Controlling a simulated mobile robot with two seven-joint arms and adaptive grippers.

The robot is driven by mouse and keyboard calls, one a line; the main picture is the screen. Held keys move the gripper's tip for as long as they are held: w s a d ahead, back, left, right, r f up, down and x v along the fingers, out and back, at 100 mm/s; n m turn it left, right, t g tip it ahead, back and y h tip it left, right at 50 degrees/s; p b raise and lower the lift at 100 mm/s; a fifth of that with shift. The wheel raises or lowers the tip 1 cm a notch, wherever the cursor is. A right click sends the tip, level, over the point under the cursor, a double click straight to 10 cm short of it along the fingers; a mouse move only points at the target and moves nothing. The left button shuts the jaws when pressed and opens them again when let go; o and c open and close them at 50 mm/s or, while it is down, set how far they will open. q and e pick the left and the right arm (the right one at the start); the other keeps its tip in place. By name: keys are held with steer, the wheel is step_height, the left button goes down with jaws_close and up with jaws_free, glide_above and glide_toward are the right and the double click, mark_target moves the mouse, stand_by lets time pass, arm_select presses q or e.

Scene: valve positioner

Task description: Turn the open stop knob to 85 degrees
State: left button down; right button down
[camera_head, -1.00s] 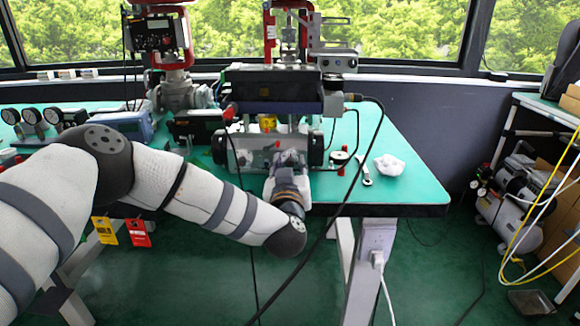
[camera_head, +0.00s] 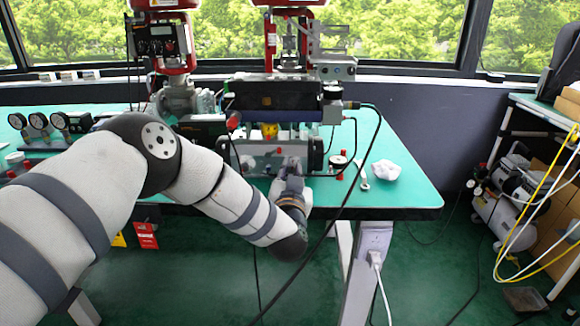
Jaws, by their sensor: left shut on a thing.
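The valve positioner (camera_head: 258,162) is a silver-grey box with black round ends, near the front edge of the green bench. My left gripper (camera_head: 289,169) is at the lower right of its front face, pointing into it. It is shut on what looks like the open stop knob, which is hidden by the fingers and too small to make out. The knob's angle cannot be read. My right gripper is not in view.
A white crumpled cloth (camera_head: 386,170), a wrench (camera_head: 364,178) and a small gauge (camera_head: 338,161) lie on the bench (camera_head: 408,195) to the right. A black cable (camera_head: 345,205) hangs close to my left wrist. Several gauges (camera_head: 38,121) stand at the left.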

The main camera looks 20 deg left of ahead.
arm_select(q)
steer(key=m+p, duration=0.1)
steer(key=m, duration=0.2)
steer(key=shift+r+m, duration=0.15)
steer(key=shift+m, duration=0.25)
steer(key=m, duration=0.4)
steer(key=shift+f+m, duration=0.2)
steer(key=shift+m, duration=0.1)
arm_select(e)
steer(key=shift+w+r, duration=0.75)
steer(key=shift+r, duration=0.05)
arm_select(q)
steer(key=c, duration=1.5)
jaws_free()
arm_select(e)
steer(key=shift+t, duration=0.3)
arm_select(q)
steer(key=v, duration=1.2)
